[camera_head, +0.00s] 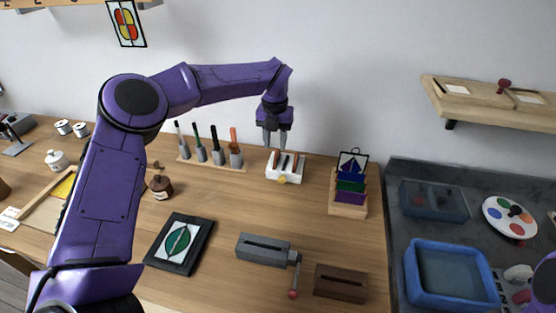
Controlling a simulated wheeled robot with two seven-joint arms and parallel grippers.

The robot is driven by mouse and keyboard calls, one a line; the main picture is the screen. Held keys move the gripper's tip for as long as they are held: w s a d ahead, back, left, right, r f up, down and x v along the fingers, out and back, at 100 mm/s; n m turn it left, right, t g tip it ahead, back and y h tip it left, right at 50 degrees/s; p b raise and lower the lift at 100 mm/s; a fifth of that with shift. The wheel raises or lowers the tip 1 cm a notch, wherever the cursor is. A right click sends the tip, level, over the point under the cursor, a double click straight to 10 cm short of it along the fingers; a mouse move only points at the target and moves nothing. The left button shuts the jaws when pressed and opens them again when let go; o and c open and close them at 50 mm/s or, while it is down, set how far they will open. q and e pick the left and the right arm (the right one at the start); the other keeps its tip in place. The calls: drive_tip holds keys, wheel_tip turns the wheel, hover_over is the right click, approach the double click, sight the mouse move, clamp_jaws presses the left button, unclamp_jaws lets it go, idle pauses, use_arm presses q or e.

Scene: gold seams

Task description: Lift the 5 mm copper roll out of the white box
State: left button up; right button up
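The white box (290,179) stands on the wooden table near the wall, with a small yellow round mark on its front. Copper-brown pieces (276,158) stick up in it, with darker slots between them. They are too small for me to tell which is the 5 mm copper roll. My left gripper (275,142) points down just above the back of the box. Its two fingers are apart with nothing seen between them. Whether the fingertips touch any piece cannot be told. My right gripper is out of view; only a purple arm part shows at the lower right edge.
A rack of upright tools (216,163) stands left of the box, and a wooden holder with coloured sheets (350,188) stands right. A grey slotted block (263,250), a brown block (340,284) and a framed leaf panel (180,243) lie in front. The table directly before the box is clear.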

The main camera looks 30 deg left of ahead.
sight(276, 153)
use_arm(q)
drive_tip(key=f+p, duration=0.1)
drive_tip(key=f, duration=0.1)
drive_tip(key=f+p, duration=0.1)
drive_tip(key=f, duration=0.1)
drive_tip(key=shift+d+f, duration=0.2)
drive_tip(key=shift+f, duration=0.7)
drive_tip(key=shift+r, duration=0.1)
clamp_jaws()
